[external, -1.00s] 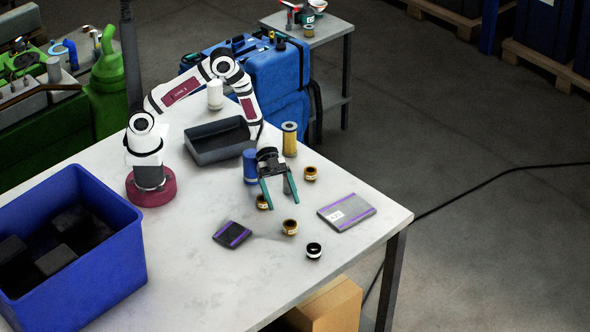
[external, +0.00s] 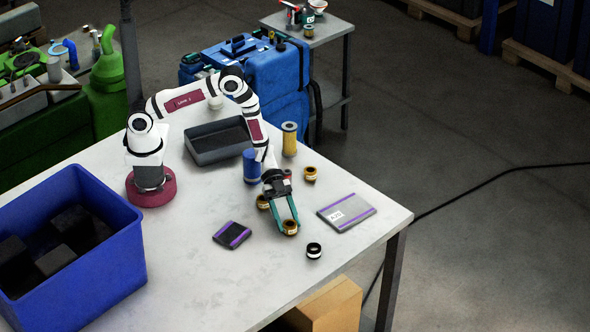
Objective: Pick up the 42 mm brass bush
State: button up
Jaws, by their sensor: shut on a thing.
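My gripper (external: 288,226) is low over the table, its teal fingers shut on a brass bush (external: 290,228) with a pale label. The bush is upright and at or very near the table top; I cannot tell if it touches. A second brass bush (external: 262,202) stands just left of my gripper, partly close to the fingers. A third brass bush (external: 310,174) stands behind and to the right. A black ring with a white band (external: 314,251) stands in front, to the right. The sizes on the labels are too small to read.
A grey labelled box with purple stripes (external: 346,213) lies to the right, a small dark one (external: 232,235) to the left. A blue cylinder (external: 251,167), a yellow cylinder (external: 290,139) and a dark tray (external: 198,153) stand behind. A blue bin (external: 128,252) fills the left.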

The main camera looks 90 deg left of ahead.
grip_shut()
jog(key=shift+r, duration=0.1)
